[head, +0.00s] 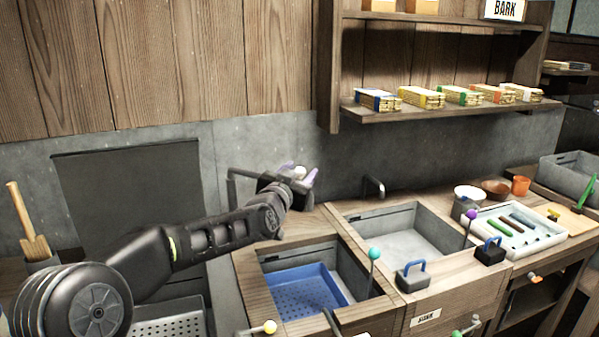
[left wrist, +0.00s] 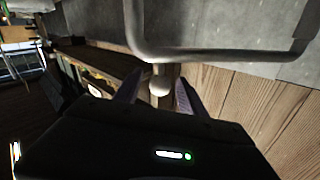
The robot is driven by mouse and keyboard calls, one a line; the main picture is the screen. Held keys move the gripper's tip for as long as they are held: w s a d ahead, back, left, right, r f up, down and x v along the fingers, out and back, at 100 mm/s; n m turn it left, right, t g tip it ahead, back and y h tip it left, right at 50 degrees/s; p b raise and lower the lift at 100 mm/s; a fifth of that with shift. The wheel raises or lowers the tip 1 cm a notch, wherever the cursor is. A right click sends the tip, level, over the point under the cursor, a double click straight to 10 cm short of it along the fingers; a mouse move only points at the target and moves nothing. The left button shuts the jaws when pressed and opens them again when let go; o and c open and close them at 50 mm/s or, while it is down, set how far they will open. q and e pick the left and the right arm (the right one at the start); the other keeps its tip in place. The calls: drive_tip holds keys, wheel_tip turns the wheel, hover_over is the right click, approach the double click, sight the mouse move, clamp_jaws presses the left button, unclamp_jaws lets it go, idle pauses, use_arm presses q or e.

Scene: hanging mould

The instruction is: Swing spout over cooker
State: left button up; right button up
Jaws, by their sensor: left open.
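The spout, a grey bent pipe (head: 240,172), stands against the back wall above the left basin. It crosses the top of the left wrist view as a wide U (left wrist: 220,54). A pale round knob (left wrist: 160,86) shows just below the pipe; it also shows in the head view (head: 299,172). My left gripper (head: 292,179) reaches in from the left with its purple fingers open. In the left wrist view the knob lies between the open fingers (left wrist: 157,93), and contact cannot be told. I cannot clearly identify the cooker. My right gripper is not in view.
The left basin holds a blue perforated tray (head: 300,290). A second grey basin (head: 405,240) has its own tap (head: 374,187). A shelf (head: 440,110) with several bundles hangs above. A dark panel (head: 130,195) and a perforated tray (head: 170,326) are at left.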

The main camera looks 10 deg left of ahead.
use_arm(q)
clamp_jaws()
idle(0.4)
idle(0.9)
